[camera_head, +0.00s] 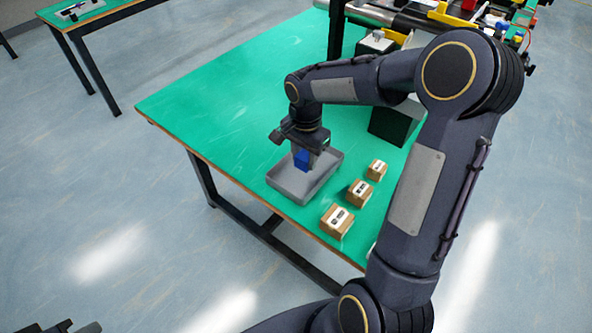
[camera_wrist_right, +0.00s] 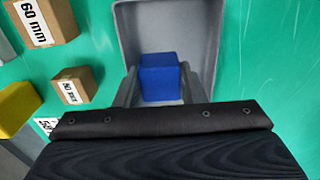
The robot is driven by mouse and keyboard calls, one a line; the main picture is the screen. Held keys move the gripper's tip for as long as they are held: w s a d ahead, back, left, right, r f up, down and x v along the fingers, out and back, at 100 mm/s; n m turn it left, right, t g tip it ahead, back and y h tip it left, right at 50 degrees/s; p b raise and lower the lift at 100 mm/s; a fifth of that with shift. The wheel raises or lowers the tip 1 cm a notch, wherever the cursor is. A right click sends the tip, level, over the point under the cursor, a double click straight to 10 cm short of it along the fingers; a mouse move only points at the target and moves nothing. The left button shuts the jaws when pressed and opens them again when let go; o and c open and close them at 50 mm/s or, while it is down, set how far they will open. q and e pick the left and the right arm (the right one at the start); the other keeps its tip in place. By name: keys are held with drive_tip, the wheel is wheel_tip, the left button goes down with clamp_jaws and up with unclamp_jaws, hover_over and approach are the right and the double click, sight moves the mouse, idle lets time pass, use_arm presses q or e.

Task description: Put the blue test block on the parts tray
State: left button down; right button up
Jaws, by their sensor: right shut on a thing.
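The blue test block (camera_head: 302,160) is between the fingers of my right gripper (camera_head: 304,154), which is shut on it. The grey parts tray (camera_head: 290,192) lies on the green table, and the block is over the tray's inside. In the right wrist view the blue block (camera_wrist_right: 159,78) sits between both fingers, with the grey tray (camera_wrist_right: 203,22) behind it. I cannot tell whether the block touches the tray floor. My left gripper (camera_head: 75,327) shows only as a dark, cut-off shape at the bottom left; its opening is unclear.
Several labelled brown blocks (camera_head: 337,221) stand on the table right of the tray. A dark box (camera_head: 393,124) stands behind them. Conveyor gear (camera_head: 440,15) is at the back right. The green table (camera_head: 220,100) is clear left of the tray.

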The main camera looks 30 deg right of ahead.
sight(296, 181)
drive_tip(key=shift+w+a+f, duration=0.25)
drive_tip(key=shift+a+f, duration=0.55)
drive_tip(key=shift+f, duration=0.15)
drive_tip(key=shift+w+a+f, duration=0.1)
drive_tip(key=shift+a+f, duration=0.05)
drive_tip(key=shift+f, duration=0.8)
drive_tip(key=shift+a+f, duration=0.1)
drive_tip(key=shift+f, duration=0.8)
drive_tip(key=shift+f, duration=0.2)
drive_tip(key=o, duration=1)
drive_tip(key=shift+r, duration=0.1)
